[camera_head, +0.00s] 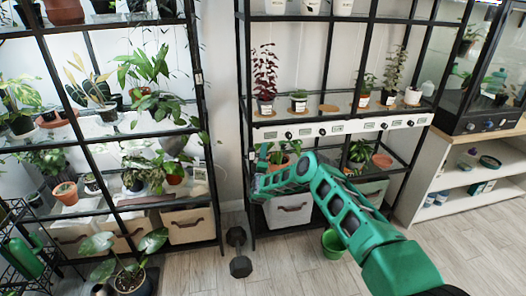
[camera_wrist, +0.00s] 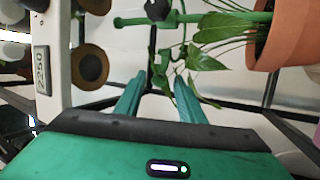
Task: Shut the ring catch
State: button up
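In the wrist view, a green bar (camera_wrist: 215,17) with a dark knob (camera_wrist: 157,10) runs across the top, ahead of my fingertips. I cannot tell whether this is the ring catch, and nothing else is clearly a ring catch. My gripper (camera_wrist: 160,82) is open, its two green fingers apart with nothing gripped between them. Leaves of a trailing plant (camera_wrist: 205,62) hang just beyond the fingertips. In the head view, my gripper (camera_head: 258,188) is at the left side of the middle rack, below the white strip; its fingertips are hard to make out.
A white strip (camera_head: 345,127) with labels and dark knobs crosses the rack; it also shows in the wrist view (camera_wrist: 55,60). A terracotta pot (camera_wrist: 288,35) is close on the right.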

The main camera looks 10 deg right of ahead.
grip_shut()
jog(key=shift+s+y, duration=0.15)
jog(key=shift+y, duration=0.25)
jog(key=s+d+n+g+y, duration=0.1)
jog(key=d+n+g+y, duration=0.1)
jog(key=n+y, duration=0.4)
jog(key=s+d+n+g+y, duration=0.1)
jog(key=d+n+g+y, duration=0.2)
jog(key=y, duration=1.2)
jog(key=shift+s+d+f+n+y, duration=0.15)
jog(key=shift+s+d+n+y, duration=0.2)
jog(key=shift+n, duration=1.25)
jog(key=shift+w+d+g+y, duration=0.1)
jog(key=shift+d+g+y, duration=0.05)
jog(key=shift+g+y, duration=0.15)
grip_release()
